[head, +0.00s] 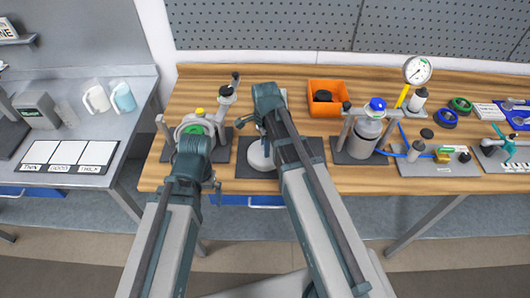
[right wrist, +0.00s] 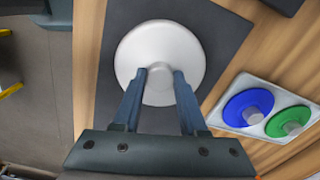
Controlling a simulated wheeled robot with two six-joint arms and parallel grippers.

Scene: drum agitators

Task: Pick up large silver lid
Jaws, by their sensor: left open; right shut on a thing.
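The large silver lid (right wrist: 160,55) is a pale round disc with a central knob, over a dark square plate in the right wrist view. My right gripper (right wrist: 160,78) has its two fingers closed on either side of the knob. In the head view the lid (head: 258,157) shows only in part, because my right arm covers much of it. I cannot tell whether it rests on the plate (head: 250,172) or is slightly raised. My left gripper (head: 215,186) is open near the front edge of the table, left of the lid, and mostly hidden by its own arm.
A stand with a green ring (head: 198,127) is just beyond my left arm. An orange bin (head: 327,97) stands behind, and a blue-capped jar (head: 368,128) to the right. Blue (right wrist: 247,108) and green (right wrist: 288,122) discs lie on a pale tray in the wrist view.

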